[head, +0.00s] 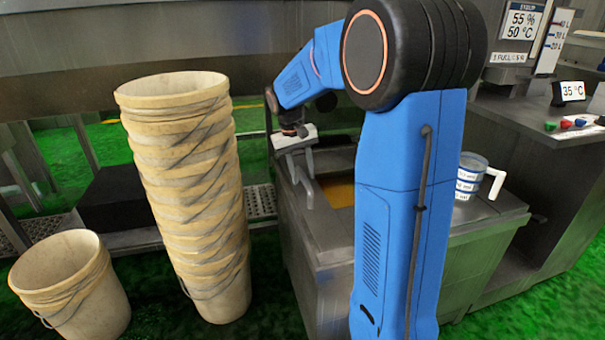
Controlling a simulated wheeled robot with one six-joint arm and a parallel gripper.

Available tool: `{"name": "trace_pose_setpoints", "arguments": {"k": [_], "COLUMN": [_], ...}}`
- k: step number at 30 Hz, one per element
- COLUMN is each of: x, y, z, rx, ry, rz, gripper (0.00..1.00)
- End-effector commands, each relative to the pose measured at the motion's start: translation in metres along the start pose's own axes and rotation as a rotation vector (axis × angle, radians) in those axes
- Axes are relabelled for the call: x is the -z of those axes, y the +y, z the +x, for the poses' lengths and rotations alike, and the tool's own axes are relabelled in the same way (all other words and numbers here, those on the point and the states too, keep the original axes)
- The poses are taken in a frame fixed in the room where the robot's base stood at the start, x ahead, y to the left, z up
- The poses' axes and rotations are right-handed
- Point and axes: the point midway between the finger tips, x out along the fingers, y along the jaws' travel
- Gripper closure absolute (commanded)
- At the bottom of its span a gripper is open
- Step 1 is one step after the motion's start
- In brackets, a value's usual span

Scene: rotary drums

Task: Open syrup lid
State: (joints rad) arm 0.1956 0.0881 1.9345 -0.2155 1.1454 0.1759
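A grey metal syrup tank (322,262) stands in the middle of the head view, behind my blue arm. Orange-yellow syrup (338,193) shows through an opening in its top. Grey metal surfaces lie around the opening, but my arm hides much of the top and I cannot tell where the lid's edge is. My gripper (307,188) points down over the tank's left edge, beside the opening.
A tall stack of cream buckets (190,190) stands left of the tank, with another bucket (70,288) at lower left. A measuring jug (470,172) stands on the tank's right side. Green floor lies between.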

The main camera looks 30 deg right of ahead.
Motion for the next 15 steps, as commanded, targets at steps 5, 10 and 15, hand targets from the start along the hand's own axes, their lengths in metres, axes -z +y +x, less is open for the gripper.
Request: {"name": "trace_pose_setpoints", "arguments": {"k": [5,10,15], "x": [0.0000,0.0000,0.0001], "y": [-0.0001,-0.0001,-0.0001], "z": [0.0031,0.0028,0.0027], "rx": [0.000,0.000,0.000], "ry": [0.000,0.000,0.001], "rz": [0.000,0.000,0.000], "gripper": [0.64,0.67,1.00]}}
